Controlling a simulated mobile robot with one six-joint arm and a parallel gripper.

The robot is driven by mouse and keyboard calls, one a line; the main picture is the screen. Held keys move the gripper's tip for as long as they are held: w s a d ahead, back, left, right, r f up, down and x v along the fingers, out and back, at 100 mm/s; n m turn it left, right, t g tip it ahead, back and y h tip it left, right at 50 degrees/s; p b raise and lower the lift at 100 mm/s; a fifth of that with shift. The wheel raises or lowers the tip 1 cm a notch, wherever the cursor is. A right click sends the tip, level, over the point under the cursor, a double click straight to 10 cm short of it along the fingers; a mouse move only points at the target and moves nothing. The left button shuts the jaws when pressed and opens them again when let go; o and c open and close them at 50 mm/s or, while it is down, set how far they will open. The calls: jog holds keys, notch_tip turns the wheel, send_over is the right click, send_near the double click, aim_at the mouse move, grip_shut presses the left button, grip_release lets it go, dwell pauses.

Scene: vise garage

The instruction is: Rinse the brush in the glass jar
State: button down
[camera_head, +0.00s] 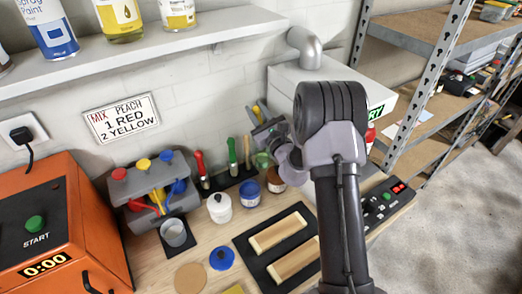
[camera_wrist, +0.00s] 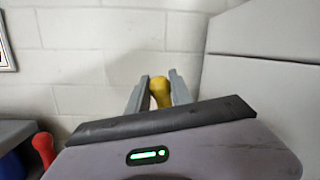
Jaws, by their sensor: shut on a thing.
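My gripper (camera_head: 263,120) is at the back of the workbench, left of my arm, in the head view. In the wrist view it (camera_wrist: 159,92) is shut on a yellow-handled brush (camera_wrist: 159,91), whose rounded handle end shows between the fingers. The brush handle (camera_head: 256,112) also shows in the head view; its bristles cannot be made out. A greenish, see-through glass jar (camera_head: 262,160) stands on the bench below my gripper, partly covered by it. I cannot tell whether the brush tip is inside the jar.
Red-handled (camera_head: 201,168) and green-handled (camera_head: 232,155) brushes stand in a black holder to the left. A blue jar (camera_head: 249,193) and a brown jar (camera_head: 276,182) stand in front. A white pot (camera_head: 219,208) and grey cup (camera_head: 173,233) are nearby. A white box (camera_head: 290,85) stands behind.

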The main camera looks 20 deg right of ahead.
dwell(0.3)
notch_tip(320, 180, up, 4)
jog(key=p, duration=0.3)
jog(key=shift+r, duration=0.1)
dwell(0.5)
